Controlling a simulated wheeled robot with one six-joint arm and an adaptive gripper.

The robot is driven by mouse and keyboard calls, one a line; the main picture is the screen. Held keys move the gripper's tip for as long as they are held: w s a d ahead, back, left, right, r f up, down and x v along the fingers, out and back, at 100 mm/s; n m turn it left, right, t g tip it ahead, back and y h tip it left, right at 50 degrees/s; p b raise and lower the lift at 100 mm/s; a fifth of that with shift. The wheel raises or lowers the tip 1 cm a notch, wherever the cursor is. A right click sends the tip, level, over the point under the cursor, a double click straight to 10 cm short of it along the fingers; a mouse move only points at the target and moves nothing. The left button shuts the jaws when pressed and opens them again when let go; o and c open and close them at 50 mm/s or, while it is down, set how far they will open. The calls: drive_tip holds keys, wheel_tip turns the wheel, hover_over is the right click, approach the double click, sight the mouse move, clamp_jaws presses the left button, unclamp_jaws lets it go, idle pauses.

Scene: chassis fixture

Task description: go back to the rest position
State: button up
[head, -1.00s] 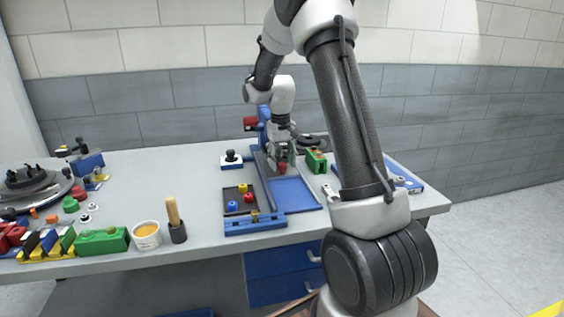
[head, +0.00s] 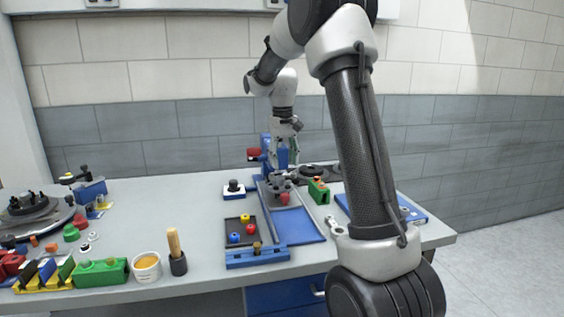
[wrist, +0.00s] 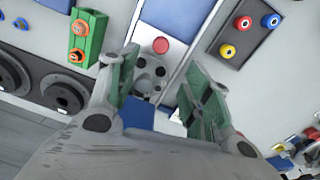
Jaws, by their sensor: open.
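My gripper (wrist: 160,90) is open and empty in the wrist view, its two green-padded fingers spread apart. Below it is a grey fixture part with round holes (wrist: 147,75) and a red knob (wrist: 160,45); they appear clear of the fingers. In the head view my gripper (head: 285,160) is above the blue fixture on the bench, partly hidden against the blue upright. The red knob (head: 285,198) shows below it on the fixture's grey part.
A black tray with coloured knobs (head: 233,223) is left of the blue plate (head: 298,228). A green block (head: 318,190) stands right of the fixture. A cup (head: 147,267), a wooden-handled tool (head: 174,243) and several parts fill the bench's left. The wall is behind.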

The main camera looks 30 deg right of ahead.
drive_tip(key=shift+w, duration=0.1)
drive_tip(key=s+a+r+t, duration=0.1)
drive_tip(key=s+a, duration=0.1)
drive_tip(key=s, duration=0.8)
drive_tip(key=s+a+r+n+t, duration=0.1)
drive_tip(key=s+a+r+t, duration=0.1)
drive_tip(key=s, duration=0.9)
drive_tip(key=s+a+r+t, duration=0.1)
drive_tip(key=s+a, duration=0.2)
drive_tip(key=s, duration=0.8)
drive_tip(key=shift+s+r, duration=0.25)
drive_tip(key=shift+r, duration=0.05)
